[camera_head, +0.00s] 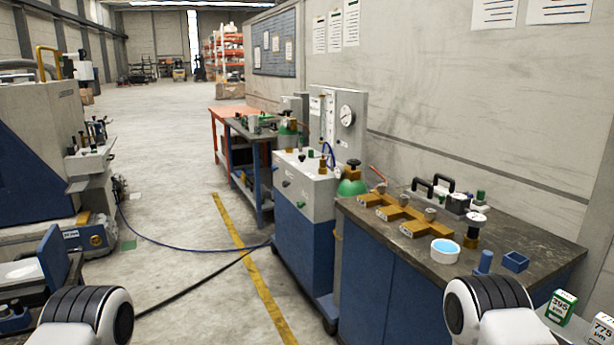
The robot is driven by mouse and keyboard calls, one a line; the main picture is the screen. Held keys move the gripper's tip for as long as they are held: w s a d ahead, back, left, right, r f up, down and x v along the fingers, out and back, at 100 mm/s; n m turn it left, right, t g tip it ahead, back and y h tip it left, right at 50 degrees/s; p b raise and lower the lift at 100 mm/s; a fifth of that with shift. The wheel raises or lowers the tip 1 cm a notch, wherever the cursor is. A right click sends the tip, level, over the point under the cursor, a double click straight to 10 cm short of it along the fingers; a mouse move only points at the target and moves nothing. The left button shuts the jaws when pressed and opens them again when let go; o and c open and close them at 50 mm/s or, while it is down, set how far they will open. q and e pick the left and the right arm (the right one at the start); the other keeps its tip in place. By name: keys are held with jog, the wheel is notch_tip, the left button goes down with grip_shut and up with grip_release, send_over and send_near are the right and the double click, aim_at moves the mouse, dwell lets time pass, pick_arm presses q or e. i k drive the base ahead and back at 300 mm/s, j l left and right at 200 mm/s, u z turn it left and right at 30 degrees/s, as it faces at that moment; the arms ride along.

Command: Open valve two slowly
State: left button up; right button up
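A brass manifold (402,212) lies on the dark bench top at the right, with several short branches and grey knobs on it. A red lever (377,173) sticks up at its far end. A green dome-topped cylinder (352,185) with a dark handwheel (354,163) stands just beyond the bench. I cannot read any valve number, so I cannot tell which is valve two. Only white and black links of my two arms show at the bottom edge. Neither gripper is in view, and both arms are apart from the manifold.
A blue-and-grey cart (305,220) with a round gauge (347,112) stands left of the bench (540,258). A white-rimmed blue dish (445,251) and small blue box (515,261) sit near the bench front. Hoses cross the open floor (180,215) on the left.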

aim_at(352, 162)
jog(key=i+j+z, duration=0.1)
jog(key=z, duration=0.3)
jog(key=i+j+z, duration=0.2)
jog(key=z, duration=0.15)
jog(key=i+j+z, duration=0.15)
jog(key=z, duration=0.25)
